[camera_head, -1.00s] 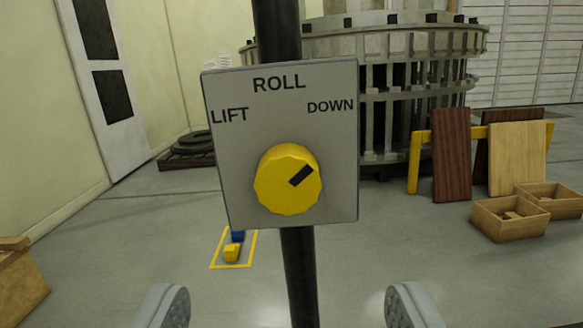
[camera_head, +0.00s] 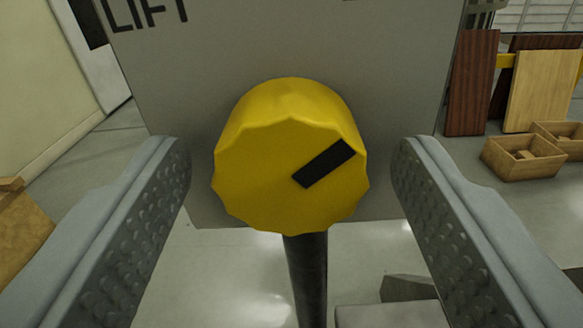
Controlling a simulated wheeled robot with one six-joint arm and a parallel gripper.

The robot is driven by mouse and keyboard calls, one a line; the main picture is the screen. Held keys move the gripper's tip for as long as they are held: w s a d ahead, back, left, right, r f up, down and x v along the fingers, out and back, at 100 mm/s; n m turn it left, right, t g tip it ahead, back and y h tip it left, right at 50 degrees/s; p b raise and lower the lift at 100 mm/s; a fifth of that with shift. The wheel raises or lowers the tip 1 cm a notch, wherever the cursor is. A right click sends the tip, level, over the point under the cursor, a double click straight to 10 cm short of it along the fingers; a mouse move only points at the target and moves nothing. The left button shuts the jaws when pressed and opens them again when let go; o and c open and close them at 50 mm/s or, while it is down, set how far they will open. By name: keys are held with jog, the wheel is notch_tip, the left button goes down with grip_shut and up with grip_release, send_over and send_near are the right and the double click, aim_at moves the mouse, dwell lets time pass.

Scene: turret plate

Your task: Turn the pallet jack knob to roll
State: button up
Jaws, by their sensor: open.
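The yellow knob (camera_head: 270,165) sits on the grey plate (camera_head: 400,90) in the middle of the view. Its black pointer mark (camera_head: 324,163) points up and to the right, the side where DOWN stood in the earlier frame. The LIFT label (camera_head: 145,12) shows cut off at the top left; the ROLL label is out of view. My gripper (camera_head: 291,170) is open, with one finger on each side of the knob. Gaps show between both fingers and the knob, so it is not gripped.
A dark post (camera_head: 307,270) runs down below the plate. Wooden boards (camera_head: 470,85) and open wooden boxes (camera_head: 523,158) stand on the floor at the right. A wooden object (camera_head: 22,225) is at the left edge. A grey block (camera_head: 385,316) shows at the bottom.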

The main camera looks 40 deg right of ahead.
jog(key=c, duration=1)
jog(key=shift+n, duration=0.3)
jog(key=n, duration=0.4)
jog(key=shift+n, duration=2.6)
jog(key=o, duration=1)
jog(key=shift+s+a, duration=0.1)
